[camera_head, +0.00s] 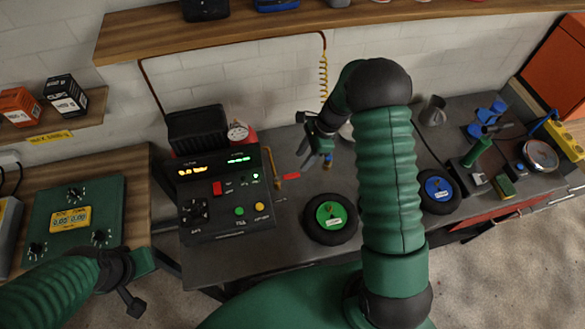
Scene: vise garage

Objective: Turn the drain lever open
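A small red lever (291,177) sticks out over the dark workbench, just right of the control box. It lies beside a thin brass-coloured pipe (270,163), and I take it to be the drain lever. My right gripper (317,159) is small in view, pointing down just right of and above the red lever. A gap shows between it and the lever. Its fingers are too small to read as open or shut. My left gripper (128,285) is low at the left, away from the lever, and its fingers are unclear.
The control box (225,193) with lit displays stands left of the lever. A green-topped round disc (331,217) and a blue-topped one (438,190) lie on the bench. My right arm hides the bench's middle. Tools crowd the right end.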

